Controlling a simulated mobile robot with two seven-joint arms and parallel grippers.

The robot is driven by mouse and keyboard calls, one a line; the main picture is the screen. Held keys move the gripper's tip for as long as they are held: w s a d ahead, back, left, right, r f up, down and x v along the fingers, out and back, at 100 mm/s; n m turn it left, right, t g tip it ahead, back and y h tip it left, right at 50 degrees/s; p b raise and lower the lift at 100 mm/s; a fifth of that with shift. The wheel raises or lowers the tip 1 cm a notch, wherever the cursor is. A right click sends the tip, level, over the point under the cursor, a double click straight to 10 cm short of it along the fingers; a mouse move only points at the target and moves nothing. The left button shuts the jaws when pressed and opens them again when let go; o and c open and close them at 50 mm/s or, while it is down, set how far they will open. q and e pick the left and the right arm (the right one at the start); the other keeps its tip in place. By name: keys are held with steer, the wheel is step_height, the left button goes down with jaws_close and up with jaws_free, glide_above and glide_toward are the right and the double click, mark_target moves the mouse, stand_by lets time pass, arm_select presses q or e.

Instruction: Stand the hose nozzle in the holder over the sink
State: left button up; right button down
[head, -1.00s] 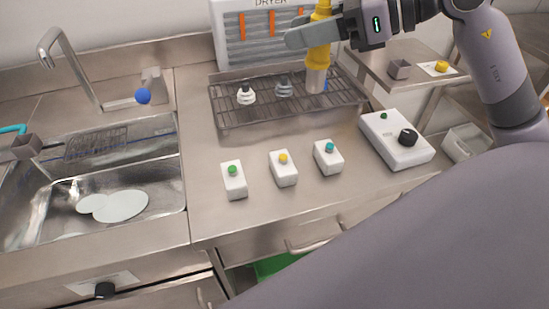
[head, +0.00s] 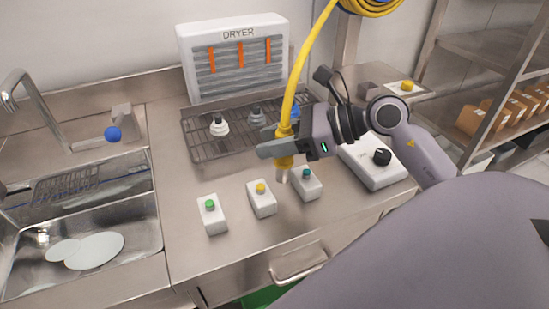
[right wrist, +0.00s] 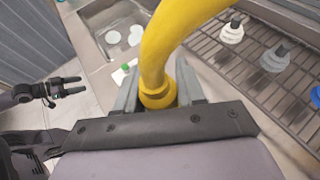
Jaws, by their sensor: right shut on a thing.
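The yellow hose nozzle (head: 284,160) hangs roughly upright, grey tip down, above the counter near the white button boxes. My right gripper (head: 279,146) is shut on it. In the right wrist view the yellow hose (right wrist: 165,55) rises between the fingers and hides much of the nozzle. The steel sink (head: 140,215) is at the left, well apart from the nozzle. My left gripper (right wrist: 68,86) shows small in the right wrist view, fingers apart and empty.
White plates (head: 93,251) lie in the sink. A faucet (head: 38,98) and a blue-knobbed fitting (head: 118,122) stand behind it. A rack (head: 190,142) holds suction cups before the dryer (head: 234,55). Green, yellow and teal button boxes (head: 211,216) line the counter.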

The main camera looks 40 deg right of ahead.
steer(key=shift+f, duration=2.2)
steer(key=shift+f+b, duration=0.25)
steer(key=shift+b, duration=0.05)
steer(key=c, duration=0.7)
jaws_free()
steer(key=shift+r, duration=0.1)
